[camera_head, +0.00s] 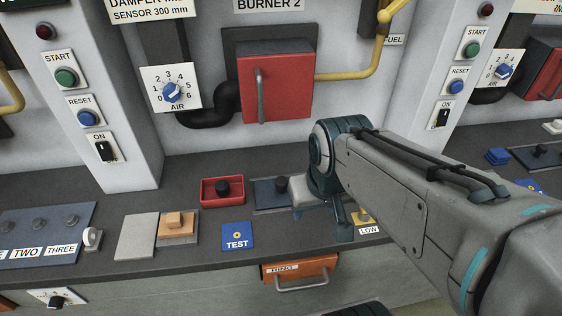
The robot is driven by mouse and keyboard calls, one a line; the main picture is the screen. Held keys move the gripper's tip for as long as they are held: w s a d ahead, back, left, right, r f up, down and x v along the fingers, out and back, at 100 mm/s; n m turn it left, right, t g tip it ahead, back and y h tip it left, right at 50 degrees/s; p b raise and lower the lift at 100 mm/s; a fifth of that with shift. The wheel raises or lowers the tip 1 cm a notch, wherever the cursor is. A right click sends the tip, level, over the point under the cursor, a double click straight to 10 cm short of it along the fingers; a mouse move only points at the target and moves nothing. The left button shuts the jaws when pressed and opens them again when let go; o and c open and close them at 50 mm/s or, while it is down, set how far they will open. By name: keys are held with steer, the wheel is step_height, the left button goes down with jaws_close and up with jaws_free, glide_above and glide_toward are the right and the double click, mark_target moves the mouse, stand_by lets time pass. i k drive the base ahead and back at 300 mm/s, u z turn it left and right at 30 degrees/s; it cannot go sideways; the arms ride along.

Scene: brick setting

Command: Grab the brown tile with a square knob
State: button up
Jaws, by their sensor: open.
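The brown tile with a square knob (172,236) lies flat on the dark counter, left of the middle. Its lighter orange-brown square knob stands up from its top. A plain light grey tile (136,238) lies close along its left side. My gripper (340,222) is open and points down over the counter, well to the right of the brown tile and apart from it. My arm covers part of the gripper, and the space between the fingers is hard to see.
A red tray (222,202) with a black knob stands behind and right of the tile. A blue TEST tile (237,236) lies to its right, near the front edge. A blue-grey panel (62,218) is at left. An orange drawer (300,272) hangs below the counter (205,263).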

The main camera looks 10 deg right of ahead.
mark_target(178, 224)
steer(key=k, duration=0.5)
steer(key=z, duration=3.1)
steer(key=k, duration=1.75)
steer(key=u, duration=2.35)
